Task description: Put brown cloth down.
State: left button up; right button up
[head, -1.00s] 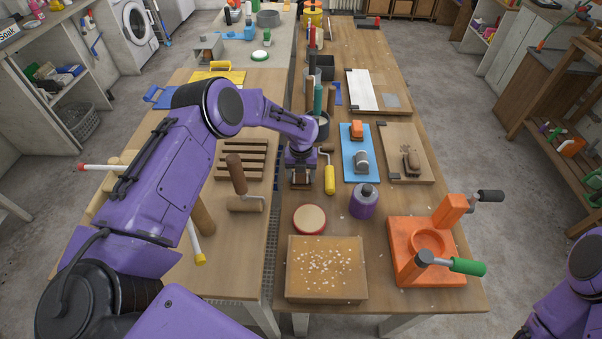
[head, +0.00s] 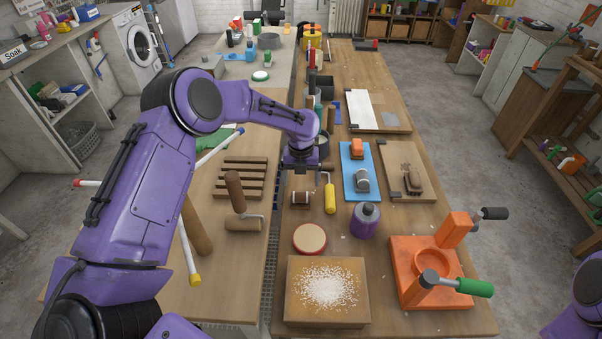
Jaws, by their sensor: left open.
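A small brown bundle (head: 300,198), which looks like the brown cloth, lies on the right-hand wooden bench (head: 345,225), left of a yellow-handled roller (head: 330,196). It is small in view, so its folds cannot be made out. My left gripper (head: 301,174) is open and empty just above and behind the bundle, pointing down, with a gap between them. Only a purple piece of my right arm shows at the lower right edge; its gripper is out of view.
A round red-rimmed tin (head: 310,238) and a board with white grains (head: 327,314) are in front. A gap separates the benches.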

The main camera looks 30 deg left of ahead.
aim_at(301, 192)
pick_arm(q)
notch_tip(301, 192, up, 5)
jog(key=shift+f+b, duration=0.15)
jog(key=shift+b, duration=0.15)
notch_tip(301, 192, down, 12)
jog(key=p, duration=0.3)
notch_tip(301, 192, up, 3)
jog(key=shift+f+b, duration=0.15)
jog(key=shift+b, duration=0.4)
jog(key=shift+s+d+r, duration=0.1)
jog(key=shift+s+r, duration=0.1)
jog(key=shift+r, duration=0.2)
